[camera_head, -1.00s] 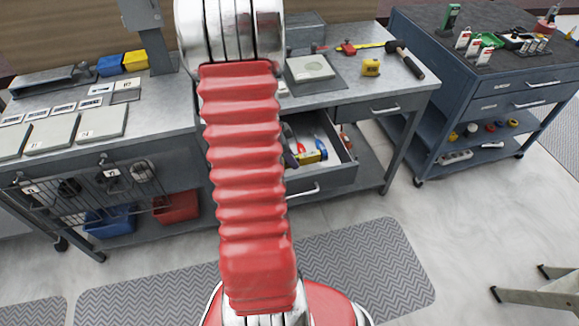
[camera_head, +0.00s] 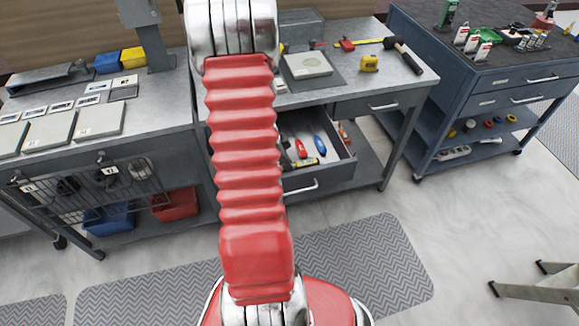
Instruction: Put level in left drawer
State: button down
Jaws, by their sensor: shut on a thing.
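The left drawer (camera_head: 329,171) under the right bench is pulled open, partly hidden by my red arm. A narrow yellow piece with a dark end (camera_head: 305,163), which may be the level, shows at the drawer's front, just right of my arm. Its left part is hidden, and I cannot tell whether it rests in the drawer or is held above it. A red-handled tool (camera_head: 301,149) and a blue-handled tool (camera_head: 320,145) lie behind it in the drawer. My gripper is hidden behind my arm.
The drawer to the right (camera_head: 384,106) is shut. The benchtop holds a grey plate (camera_head: 307,65), a yellow tape measure (camera_head: 369,63) and a hammer (camera_head: 403,55). A blue tool cart (camera_head: 490,100) stands at right. A patterned mat (camera_head: 370,262) lies on the floor.

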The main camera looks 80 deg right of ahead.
jog(key=c, duration=1.6)
grip_release()
jog(key=shift+f, duration=0.1)
jog(key=shift+c, duration=0.2)
jog(key=v, duration=1.2)
jog(key=shift+w, duration=0.1)
